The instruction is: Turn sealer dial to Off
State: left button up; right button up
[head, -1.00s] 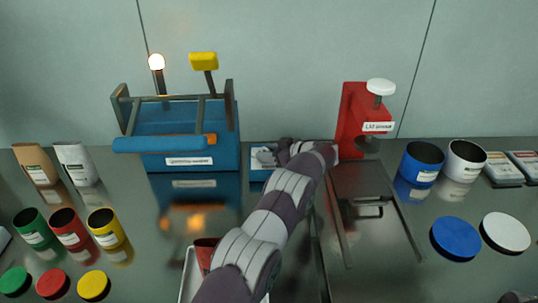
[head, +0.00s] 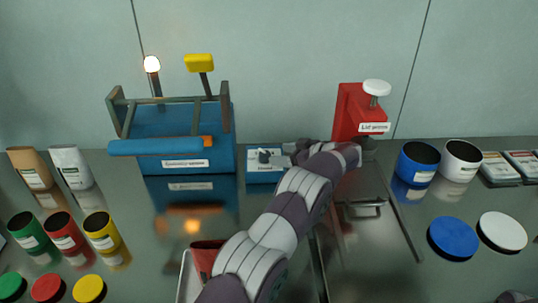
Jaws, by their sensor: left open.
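A small blue box (head: 262,177) with a white labelled top stands at the back middle, just right of the large blue machine. A small dark dial (head: 264,157) shows on its white top; its setting is too small to read. My left gripper (head: 288,150) is just right of this box, partly hidden by my own wrist. It is open, and I see nothing held in it. It looks apart from the dial. My right gripper is not clearly in view.
A red lid press (head: 350,112) stands close right of my wrist. Cups and lids lie on both sides. A red container (head: 205,257) sits near the front.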

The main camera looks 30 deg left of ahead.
pick_arm(q)
jog(key=v, duration=0.4)
jog(key=shift+d+r, duration=0.2)
jog(key=shift+d, duration=0.15)
